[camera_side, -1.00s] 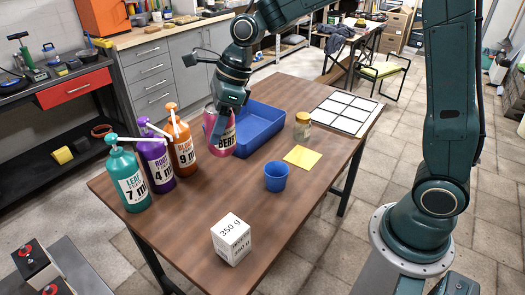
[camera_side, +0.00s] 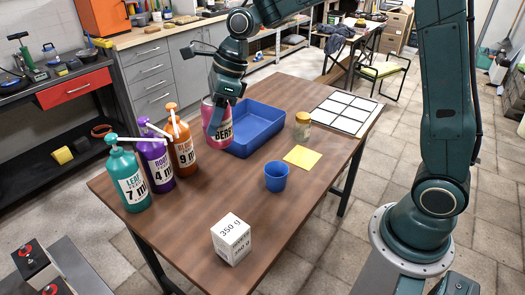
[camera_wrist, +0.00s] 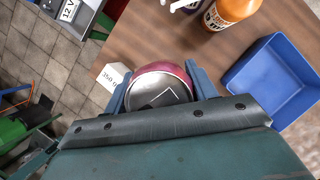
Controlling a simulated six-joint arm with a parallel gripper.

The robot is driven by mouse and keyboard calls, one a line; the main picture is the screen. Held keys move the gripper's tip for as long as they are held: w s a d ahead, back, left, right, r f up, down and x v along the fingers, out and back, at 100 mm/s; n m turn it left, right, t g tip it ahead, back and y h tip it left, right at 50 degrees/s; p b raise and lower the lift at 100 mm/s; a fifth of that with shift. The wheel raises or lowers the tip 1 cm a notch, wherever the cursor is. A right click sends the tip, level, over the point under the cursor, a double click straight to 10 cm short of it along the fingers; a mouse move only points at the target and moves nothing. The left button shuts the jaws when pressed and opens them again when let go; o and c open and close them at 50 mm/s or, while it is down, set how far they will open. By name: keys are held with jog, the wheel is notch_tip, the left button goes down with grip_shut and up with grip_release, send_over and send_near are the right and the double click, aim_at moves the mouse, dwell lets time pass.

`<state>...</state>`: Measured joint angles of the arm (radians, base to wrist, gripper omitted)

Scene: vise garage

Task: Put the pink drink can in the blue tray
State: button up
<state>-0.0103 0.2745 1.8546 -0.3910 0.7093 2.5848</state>
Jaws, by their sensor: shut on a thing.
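The pink drink can (camera_side: 217,128) is upright in the side view, just left of the blue tray (camera_side: 256,129). My gripper (camera_side: 219,112) comes down on it from above and is shut on it. In the wrist view the can's silver top (camera_wrist: 158,91) sits between the two blue fingers. The can looks raised a little off the table, though the gap under it is hard to judge. The tray also shows at the right in the wrist view (camera_wrist: 272,82), empty and apart from the can.
Green (camera_side: 130,182), purple (camera_side: 157,165) and orange (camera_side: 182,147) pump bottles stand left of the can. A blue cup (camera_side: 277,178), yellow note (camera_side: 302,157), small jar (camera_side: 303,125), white 350 g block (camera_side: 231,240) and white grid sheet (camera_side: 346,112) lie elsewhere.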

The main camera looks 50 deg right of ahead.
jog(key=w+d+m, duration=0.1)
jog(key=w+d, duration=0.5)
jog(key=d, duration=0.7)
jog(key=w+d, duration=0.7)
jog(key=d, duration=0.6)
jog(key=shift+w+r+m+t, duration=0.15)
jog(key=shift+m+t, duration=0.15)
jog(key=shift+m, duration=0.1)
send_over(245, 140)
notch_tip(245, 140, down, 20)
jog(key=o, duration=0.9)
